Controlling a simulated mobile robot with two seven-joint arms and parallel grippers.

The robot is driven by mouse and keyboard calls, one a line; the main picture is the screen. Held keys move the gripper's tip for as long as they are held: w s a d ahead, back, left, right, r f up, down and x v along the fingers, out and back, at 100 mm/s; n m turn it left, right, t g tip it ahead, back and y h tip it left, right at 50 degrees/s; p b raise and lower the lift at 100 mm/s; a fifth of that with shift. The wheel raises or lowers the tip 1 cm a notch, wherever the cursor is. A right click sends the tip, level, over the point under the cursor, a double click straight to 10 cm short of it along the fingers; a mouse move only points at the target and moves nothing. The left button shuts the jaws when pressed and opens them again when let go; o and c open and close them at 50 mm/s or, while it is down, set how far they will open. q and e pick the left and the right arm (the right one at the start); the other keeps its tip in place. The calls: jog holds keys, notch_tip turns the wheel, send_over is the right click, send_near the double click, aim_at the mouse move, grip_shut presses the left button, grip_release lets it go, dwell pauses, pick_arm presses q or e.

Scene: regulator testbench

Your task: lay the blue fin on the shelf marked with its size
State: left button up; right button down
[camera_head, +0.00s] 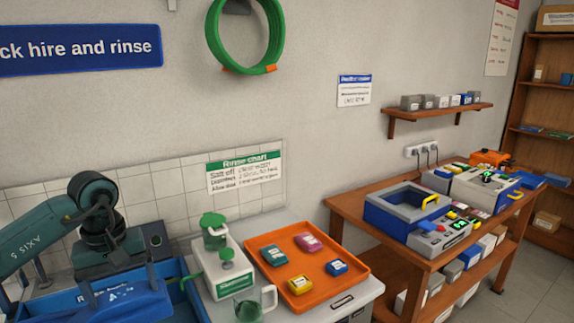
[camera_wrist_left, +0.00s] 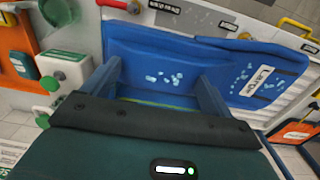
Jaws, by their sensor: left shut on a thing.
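The blue fin (camera_wrist_left: 236,68) has pale water drops and a white label that seems to read "Large" in the left wrist view. My left gripper (camera_wrist_left: 158,98) is shut on the fin, its fingers at either side of the near part. In the head view my left gripper (camera_head: 100,272) is low at the left, over the blue rinse bath (camera_head: 188,272); its fingertips are hard to make out. A wooden shelf unit (camera_head: 540,145) stands at the far right, with blue and green flat items on it. No size marks are readable there. My right gripper is out of view.
A white dispenser (camera_head: 220,277) and an orange tray (camera_head: 315,257) with small coloured packs stand right of the bath. A wooden bench (camera_head: 350,208) with a blue box and test devices stands further right. A wall shelf (camera_head: 440,112) holds small boxes. Floor shows at the lower right.

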pick_arm(q)
jog(key=s+d+f+m+b, duration=0.4)
jog(key=s+d+f+m, duration=0.2)
jog(key=s+d+f, duration=0.4)
jog(key=shift+s+d, duration=0.25)
jog(key=shift+d, duration=0.1)
jog(key=shift+s, duration=0.1)
